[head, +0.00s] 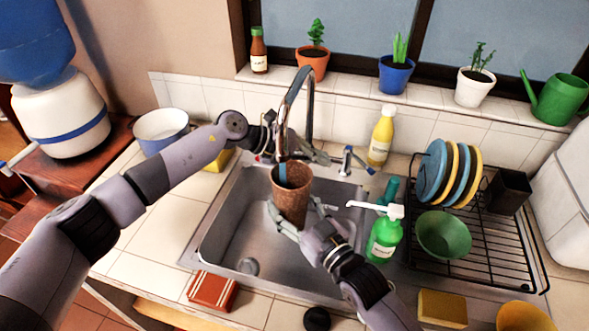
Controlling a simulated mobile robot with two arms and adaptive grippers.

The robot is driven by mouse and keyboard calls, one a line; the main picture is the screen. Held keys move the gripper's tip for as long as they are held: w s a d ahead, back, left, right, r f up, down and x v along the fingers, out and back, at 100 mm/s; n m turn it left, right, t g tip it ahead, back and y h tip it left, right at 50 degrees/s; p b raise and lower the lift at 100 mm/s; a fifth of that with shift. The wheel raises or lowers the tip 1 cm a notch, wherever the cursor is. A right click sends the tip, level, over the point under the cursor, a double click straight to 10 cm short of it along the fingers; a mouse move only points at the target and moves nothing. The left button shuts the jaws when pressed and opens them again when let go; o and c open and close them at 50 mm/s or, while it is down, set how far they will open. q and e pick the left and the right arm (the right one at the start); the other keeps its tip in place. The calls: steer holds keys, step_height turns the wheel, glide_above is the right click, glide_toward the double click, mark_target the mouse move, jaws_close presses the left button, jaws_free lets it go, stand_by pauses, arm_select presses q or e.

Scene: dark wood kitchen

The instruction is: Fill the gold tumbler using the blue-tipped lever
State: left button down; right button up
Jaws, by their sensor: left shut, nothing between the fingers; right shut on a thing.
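The gold tumbler (291,197), speckled brown-gold, stands upright over the sink under the tap spout (290,95). A blue stream of water (283,172) runs from the spout into its mouth. The water level inside cannot be made out. My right gripper (296,214) is shut around the tumbler's lower part. The blue-tipped lever (358,163) sits right of the spout, its blue tip pointing right and toward the front. My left gripper (323,158) is shut and empty, just left of this lever. Whether it touches the lever cannot be told.
A red tip (257,157) shows left of the spout, partly behind my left arm. A green soap bottle (384,237) stands right of the sink, close to my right arm. A dish rack (480,245) holds plates and a bowl. The sink's left part (232,225) is clear.

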mark_target(301, 215)
steer(key=x, duration=0.3)
steer(key=shift+w+a, duration=0.1)
jaws_close()
steer(key=shift+r, duration=0.1)
steer(key=shift+d+r, duration=0.1)
steer(key=shift+d, duration=0.1)
steer(key=v, duration=0.8)
steer(key=shift+a, duration=0.1)
